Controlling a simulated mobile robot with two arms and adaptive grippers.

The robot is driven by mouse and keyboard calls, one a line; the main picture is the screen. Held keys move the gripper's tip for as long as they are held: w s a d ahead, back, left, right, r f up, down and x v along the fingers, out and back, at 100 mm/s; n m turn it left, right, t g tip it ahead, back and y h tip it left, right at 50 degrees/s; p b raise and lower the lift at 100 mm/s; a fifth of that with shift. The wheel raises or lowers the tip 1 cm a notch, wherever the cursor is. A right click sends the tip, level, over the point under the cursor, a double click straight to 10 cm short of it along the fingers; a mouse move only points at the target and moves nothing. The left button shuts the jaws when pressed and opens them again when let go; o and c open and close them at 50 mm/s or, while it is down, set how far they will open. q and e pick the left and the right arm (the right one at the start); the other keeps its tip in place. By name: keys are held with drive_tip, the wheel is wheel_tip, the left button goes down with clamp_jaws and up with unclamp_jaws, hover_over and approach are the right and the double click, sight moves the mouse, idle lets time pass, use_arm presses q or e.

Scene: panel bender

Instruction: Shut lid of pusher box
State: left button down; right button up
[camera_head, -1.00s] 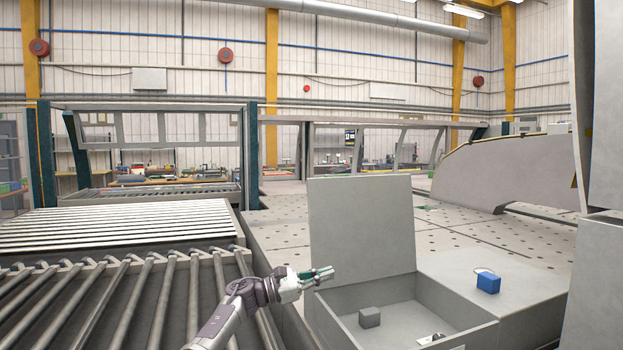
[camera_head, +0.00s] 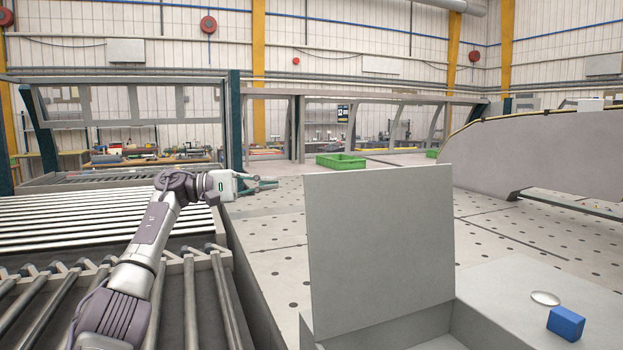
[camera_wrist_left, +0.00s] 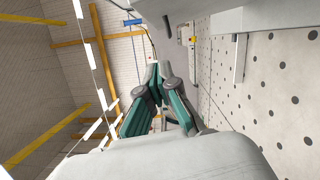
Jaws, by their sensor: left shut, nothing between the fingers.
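The grey pusher box (camera_head: 464,334) is at the bottom of the head view, mostly cut off by the frame edge. Its flat grey lid (camera_head: 380,245) stands upright, open, at the back of the box. My left gripper (camera_head: 275,184) is to the left of the lid, near its top edge height, pointing right and apart from it. Its green fingers are shut and empty; they also show in the left wrist view (camera_wrist_left: 155,85). The box's inside is hardly visible. My right gripper is not in view.
A blue block (camera_head: 566,322) and a shiny round disc (camera_head: 545,298) lie on the grey surface right of the box. Roller conveyors (camera_head: 100,235) lie at left. A perforated table (camera_head: 275,235) spreads behind the lid, with a green crate (camera_head: 341,161) farther back.

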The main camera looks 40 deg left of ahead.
sight(314, 181)
use_arm(q)
drive_tip(key=w+d+p, duration=0.1)
drive_tip(key=d, duration=0.2)
drive_tip(key=w+d+p, duration=0.1)
drive_tip(key=w+d, duration=0.1)
drive_tip(key=w+d+r+p, duration=0.1)
drive_tip(key=d+p, duration=0.1)
drive_tip(key=d, duration=0.1)
drive_tip(key=shift+w+d, duration=0.3)
drive_tip(key=shift+d, duration=0.05)
drive_tip(key=shift+s+d+r, duration=0.15)
drive_tip(key=shift+s+d, duration=0.2)
drive_tip(key=shift+d, duration=0.05)
drive_tip(key=shift+w+d, duration=0.1)
drive_tip(key=shift+d, duration=0.05)
drive_tip(key=shift+d, duration=0.15)
